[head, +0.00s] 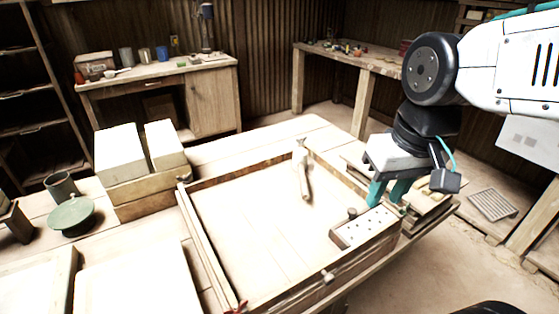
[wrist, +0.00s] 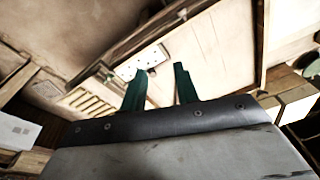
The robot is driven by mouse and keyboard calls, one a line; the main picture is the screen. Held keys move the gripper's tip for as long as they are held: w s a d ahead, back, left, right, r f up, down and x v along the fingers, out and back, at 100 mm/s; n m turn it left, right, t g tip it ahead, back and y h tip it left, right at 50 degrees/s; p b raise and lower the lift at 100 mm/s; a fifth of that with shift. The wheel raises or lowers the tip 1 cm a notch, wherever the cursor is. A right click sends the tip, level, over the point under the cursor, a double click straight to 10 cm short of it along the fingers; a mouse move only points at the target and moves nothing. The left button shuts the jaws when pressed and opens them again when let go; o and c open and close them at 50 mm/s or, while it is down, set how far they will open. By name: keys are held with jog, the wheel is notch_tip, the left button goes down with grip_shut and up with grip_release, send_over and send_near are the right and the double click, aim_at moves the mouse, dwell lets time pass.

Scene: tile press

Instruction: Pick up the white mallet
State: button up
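A white mallet-like tool (head: 303,172) lies inside a shallow wooden frame (head: 188,222) on the table, near the frame's back right, its head toward the back. My gripper (head: 386,200) hangs to the right of the frame, apart from the mallet, pointing down. In the wrist view its two teal fingers (wrist: 160,82) stand apart with nothing between them. I cannot make out the mallet clearly in the wrist view.
A pale block with dark holes (head: 365,227) sits at the frame's right corner, close to my gripper; it also shows in the wrist view (wrist: 140,62). Two white blocks (head: 120,152) stand at the left near a green lidded dish (head: 72,214). The frame's middle is clear.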

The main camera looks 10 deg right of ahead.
jog(key=w+a+f+t, duration=0.1)
jog(key=w+a+f, duration=0.15)
jog(key=w, duration=1.15)
jog(key=m+t, duration=0.2)
send_over(304, 174)
jog(key=s, duration=0.3)
notch_tip(304, 174, down, 12)
jog(key=shift+m+y, duration=0.3)
jog(key=shift+y, duration=0.1)
jog(key=x, duration=0.8)
jog(key=shift+d, duration=0.25)
grip_shut()
